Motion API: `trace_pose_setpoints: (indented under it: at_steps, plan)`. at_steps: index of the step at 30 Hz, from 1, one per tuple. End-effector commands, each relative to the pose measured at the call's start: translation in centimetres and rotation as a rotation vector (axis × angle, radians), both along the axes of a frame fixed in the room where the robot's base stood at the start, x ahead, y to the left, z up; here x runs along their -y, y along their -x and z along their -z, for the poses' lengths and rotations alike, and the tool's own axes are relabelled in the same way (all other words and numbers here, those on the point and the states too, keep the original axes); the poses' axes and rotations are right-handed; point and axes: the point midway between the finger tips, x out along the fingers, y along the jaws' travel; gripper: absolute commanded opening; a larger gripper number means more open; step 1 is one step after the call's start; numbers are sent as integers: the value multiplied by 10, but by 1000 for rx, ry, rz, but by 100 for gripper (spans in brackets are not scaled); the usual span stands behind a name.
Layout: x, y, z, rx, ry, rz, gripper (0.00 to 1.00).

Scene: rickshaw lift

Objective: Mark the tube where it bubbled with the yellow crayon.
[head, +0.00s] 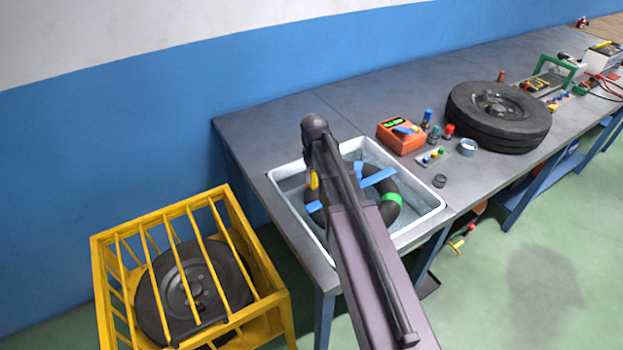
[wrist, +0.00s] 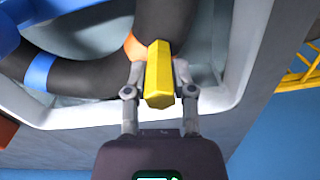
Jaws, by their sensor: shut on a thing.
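My gripper (wrist: 160,78) is shut on the yellow crayon (wrist: 159,85), which points away from the wrist camera towards the black tube (wrist: 163,22). The crayon's far end overlaps an orange band (wrist: 134,46) on the tube; I cannot tell whether it touches. The crayon also shows in the head view (head: 314,180), left of my arm, which hides most of the gripper. The tube (head: 389,212) lies in the white basin of water, with a green band (head: 392,198) on its right side. A blue band (wrist: 40,71) shows in the wrist view. No bubbles are visible.
The basin (head: 433,208) is set in the grey bench. An orange meter box (head: 401,136), small coloured bottles and a tyre (head: 498,115) stand to its right. A yellow cage (head: 106,275) holding a wheel stands on the floor at left.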

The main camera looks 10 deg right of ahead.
Motion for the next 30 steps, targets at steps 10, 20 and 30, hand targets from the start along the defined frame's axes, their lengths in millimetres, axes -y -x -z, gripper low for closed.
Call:
trace_pose_setpoints:
  at_steps: [10, 20, 30]
  plan:
    - [0, -1, 0, 1, 1, 0, 0]
    - [-1, 4, 0, 1, 0, -1, 0]
    - [-3, 14, 0, 0, 0, -1, 0]
